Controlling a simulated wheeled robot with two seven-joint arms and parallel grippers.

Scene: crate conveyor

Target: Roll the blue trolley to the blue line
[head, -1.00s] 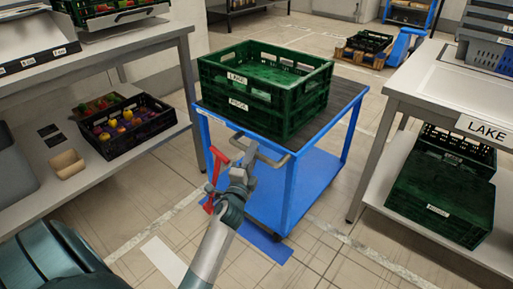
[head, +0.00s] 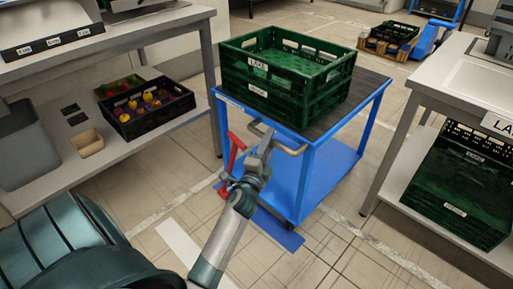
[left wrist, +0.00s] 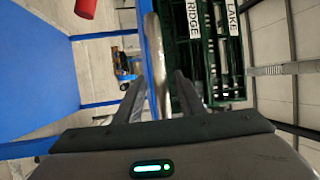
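The blue trolley (head: 303,180) stands in the middle of the head view with a dark top deck and a lower blue shelf. A green crate (head: 285,85) rests on its top. A grey handle bar (head: 292,150) sticks out at its near end; it also shows in the left wrist view (left wrist: 155,60). My left gripper (head: 266,143) is at this bar, with its fingers apart and the bar between them; firm contact on both sides does not show. A blue line (head: 279,231) lies on the floor close to the trolley's near wheel. My right gripper is out of view.
A shelf table (head: 120,40) stands left, with a dark fruit crate (head: 150,112) below. A table labelled LAKE (head: 425,85) stands right, a green crate (head: 462,190) under it. A white strip (head: 183,247) marks the floor. A red bar (head: 235,152) is beside my gripper.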

